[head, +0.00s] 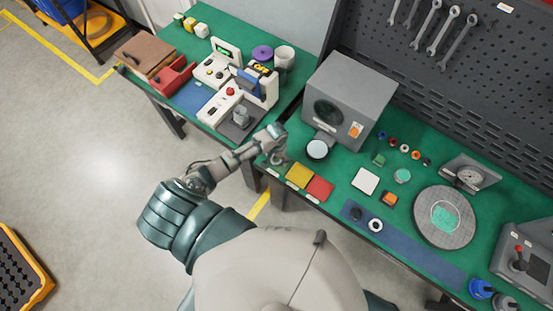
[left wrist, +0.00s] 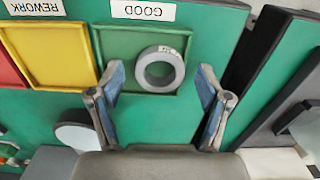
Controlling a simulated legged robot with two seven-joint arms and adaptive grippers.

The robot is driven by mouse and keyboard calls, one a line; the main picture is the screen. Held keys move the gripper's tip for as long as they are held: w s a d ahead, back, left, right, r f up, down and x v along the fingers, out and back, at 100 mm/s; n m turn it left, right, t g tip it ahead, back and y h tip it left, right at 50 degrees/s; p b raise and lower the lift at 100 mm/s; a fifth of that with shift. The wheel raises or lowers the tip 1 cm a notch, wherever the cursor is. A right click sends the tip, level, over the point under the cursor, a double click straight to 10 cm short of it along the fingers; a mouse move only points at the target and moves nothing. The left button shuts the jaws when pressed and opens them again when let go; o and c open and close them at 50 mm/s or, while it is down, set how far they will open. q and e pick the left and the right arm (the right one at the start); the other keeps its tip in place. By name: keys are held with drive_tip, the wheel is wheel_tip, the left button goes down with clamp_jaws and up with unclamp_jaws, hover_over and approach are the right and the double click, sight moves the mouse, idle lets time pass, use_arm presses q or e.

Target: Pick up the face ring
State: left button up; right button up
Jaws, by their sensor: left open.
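A grey ring (left wrist: 160,88) with a round hole lies in the green tray (left wrist: 102,48) labelled GOOD, towards its right side, in the left wrist view. My left gripper (left wrist: 160,78) is open, with a blue-padded finger on either side of the ring and nothing held. In the head view my left gripper (head: 277,158) points down at the near left end of the right bench, and it hides the green tray and ring there. My right gripper is out of view.
Yellow (head: 299,175) and red (head: 320,188) trays adjoin the green one. A grey box machine (head: 355,85) stands behind, with a round pale disc (head: 317,149) before it. A round grey plate (head: 443,232) sits further right. A gap separates the benches.

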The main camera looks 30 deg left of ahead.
use_arm(q)
drive_tip(key=c, duration=1.3)
drive_tip(key=shift+c, duration=0.2)
